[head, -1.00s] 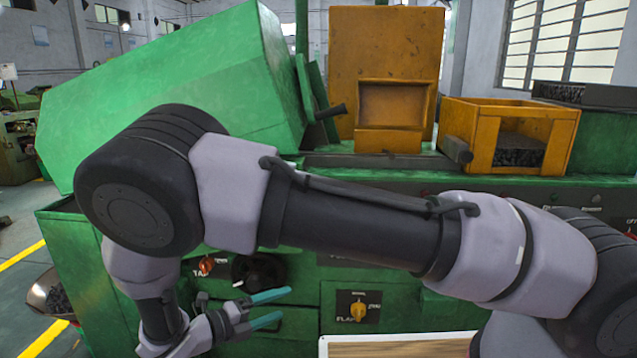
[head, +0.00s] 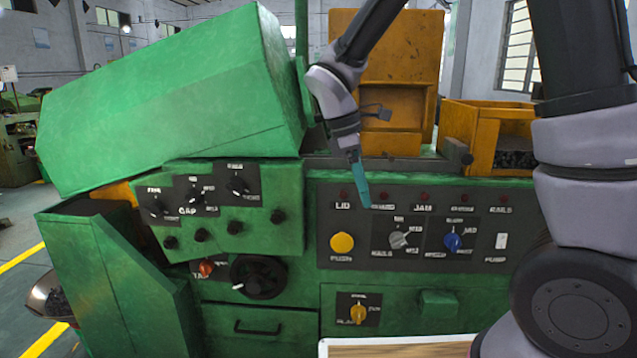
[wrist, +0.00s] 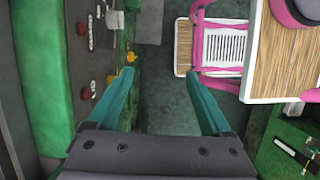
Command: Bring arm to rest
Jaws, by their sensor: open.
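My gripper (head: 361,184) hangs pointing down in front of the green machine's control panel (head: 325,255), with teal fingers seen almost edge-on in the head view. In the wrist view my gripper (wrist: 157,78) is open, with two teal fingers apart and nothing between them. My arm is raised and folded, its dark upper links at the right of the head view. Whether the fingertips touch the panel is hard to tell, but the wrist view shows them over open floor beside the machine.
A yellow button (head: 342,243), blue knob (head: 452,241) and black handwheel (head: 258,277) sit on the machine front. A green hood (head: 180,80) is at the upper left. A wooden-topped table (head: 400,348) is at the bottom. The wrist view shows a pink-framed chair (wrist: 196,55).

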